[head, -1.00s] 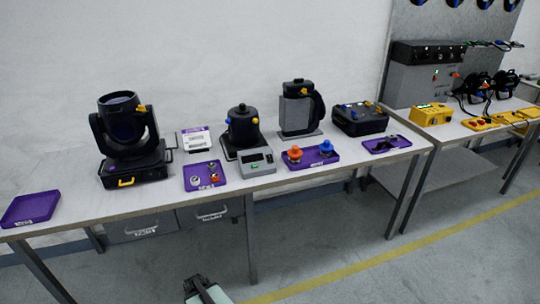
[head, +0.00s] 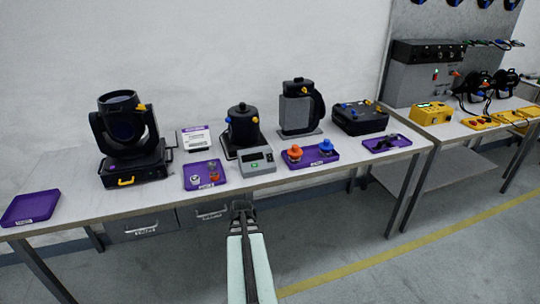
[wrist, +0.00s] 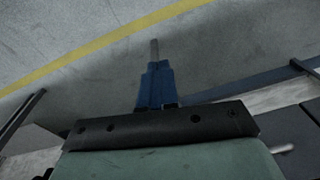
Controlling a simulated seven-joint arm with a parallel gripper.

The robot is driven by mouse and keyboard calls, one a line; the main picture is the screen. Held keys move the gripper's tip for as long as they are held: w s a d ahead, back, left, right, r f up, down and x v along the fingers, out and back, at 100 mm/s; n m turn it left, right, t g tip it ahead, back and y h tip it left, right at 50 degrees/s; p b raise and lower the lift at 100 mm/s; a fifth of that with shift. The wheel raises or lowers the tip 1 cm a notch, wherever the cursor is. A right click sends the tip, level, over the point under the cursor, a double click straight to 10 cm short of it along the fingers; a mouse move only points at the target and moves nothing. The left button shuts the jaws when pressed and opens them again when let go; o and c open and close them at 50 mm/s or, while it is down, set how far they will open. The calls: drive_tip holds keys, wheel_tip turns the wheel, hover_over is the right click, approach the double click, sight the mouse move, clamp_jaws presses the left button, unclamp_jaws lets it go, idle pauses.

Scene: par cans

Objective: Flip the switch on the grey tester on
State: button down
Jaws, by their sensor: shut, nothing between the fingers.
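The grey tester (head: 256,161) stands near the front edge of the long table, between two purple trays. It has a dark display and a small green patch on its front. The switch is too small to make out clearly. My gripper (head: 241,205) is in front of the table, below and slightly left of the tester in the head view, and apart from it. In the wrist view its blue fingers (wrist: 155,70) are together with nothing between them, over the floor.
A purple tray (head: 190,183) with small parts is left of the tester. Another purple tray (head: 318,164) with an orange and a blue knob is right. A black pot-like device (head: 243,127) stands behind. The table's front edge (head: 290,178) lies between gripper and tester.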

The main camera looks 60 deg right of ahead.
sight(268, 154)
drive_tip(key=s+d+r+m+t+h, duration=0.15)
drive_tip(key=s+d+r, duration=0.25)
drive_tip(key=d+r, duration=0.55)
drive_tip(key=s+d+r+m+t+h, duration=0.1)
drive_tip(key=s+d+r+m+h, duration=0.15)
drive_tip(key=d+r, duration=0.75)
drive_tip(key=w+d+r+m+t+h, duration=0.1)
drive_tip(key=d+r+m, duration=0.1)
drive_tip(key=r+m, duration=0.4)
drive_tip(key=w+d+r+m+t+h, duration=0.1)
drive_tip(key=w+d+r+m+t, duration=0.1)
drive_tip(key=r+m, duration=0.4)
drive_tip(key=shift+d+r, duration=0.2)
drive_tip(key=shift+r, duration=0.05)
drive_tip(key=shift+w, duration=0.1)
drive_tip(key=shift+f, duration=0.1)
drive_tip(key=x, duration=1.3)
drive_tip(key=shift+w+d+f, duration=0.2)
drive_tip(key=shift+w+d, duration=0.05)
drive_tip(key=shift+d, duration=0.05)
